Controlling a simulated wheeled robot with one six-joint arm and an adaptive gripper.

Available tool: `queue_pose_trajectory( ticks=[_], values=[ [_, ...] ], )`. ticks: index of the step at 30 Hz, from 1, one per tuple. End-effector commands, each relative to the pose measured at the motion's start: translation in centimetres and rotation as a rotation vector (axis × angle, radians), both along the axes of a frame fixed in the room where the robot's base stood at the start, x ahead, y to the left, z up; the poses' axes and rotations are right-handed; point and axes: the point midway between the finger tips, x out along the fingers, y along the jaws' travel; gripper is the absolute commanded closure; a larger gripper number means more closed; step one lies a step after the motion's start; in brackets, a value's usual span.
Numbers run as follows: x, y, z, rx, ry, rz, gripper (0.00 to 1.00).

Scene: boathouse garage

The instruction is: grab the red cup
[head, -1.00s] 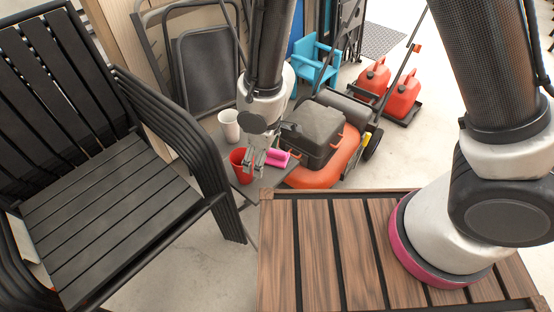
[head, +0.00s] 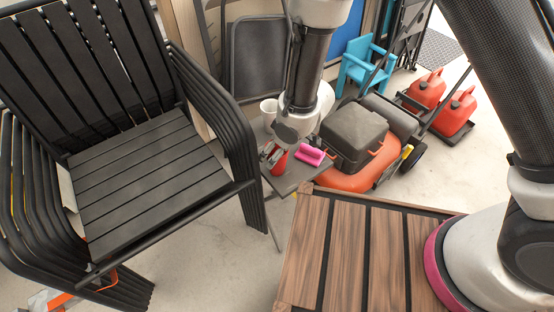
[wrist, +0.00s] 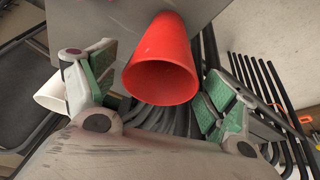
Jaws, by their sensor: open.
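The red cup (wrist: 162,62) stands on a small grey table (head: 292,183). In the wrist view it sits between the two green-padded fingers of my gripper (wrist: 158,92), with visible gaps on both sides. The fingers are apart and do not appear to touch it. In the head view the red cup (head: 280,166) is mostly hidden behind my gripper (head: 275,156). A white cup (head: 269,107) stands behind it, and the white cup (wrist: 52,93) also shows beyond the left finger in the wrist view.
A pink object (head: 311,155) lies on the table just right of my gripper. Stacked black slatted chairs (head: 150,155) stand close on the left. An orange mower (head: 352,178) is at the right. A wooden slatted surface (head: 345,250) lies in front.

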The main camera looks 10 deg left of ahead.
Motion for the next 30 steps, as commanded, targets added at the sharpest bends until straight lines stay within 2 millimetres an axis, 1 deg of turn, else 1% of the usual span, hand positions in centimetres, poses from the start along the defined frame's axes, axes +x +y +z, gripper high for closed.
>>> queue_pose_trajectory(
  ticks=[5, 8, 9, 14, 24, 26, 30],
  values=[
    [0.0, 0.0, 0.0, 0.001, 0.0, 0.0, 0.15],
    [0.0, 0.0, 0.0, 0.001, 0.0, 0.0, 0.31],
    [0.0, 0.0, 0.0, 0.001, 0.0, 0.0, 0.39],
    [0.0, 0.0, 0.0, 0.0, 0.0, 0.0, 0.68],
    [0.0, 0.1, 0.3, 0.001, 0.0, 0.0, 0.68],
    [0.1, 0.1, 0.6, 0.002, -0.001, -0.001, 0.68],
    [0.2, 0.4, 2.1, 0.004, -0.001, -0.005, 0.68]
  ],
)
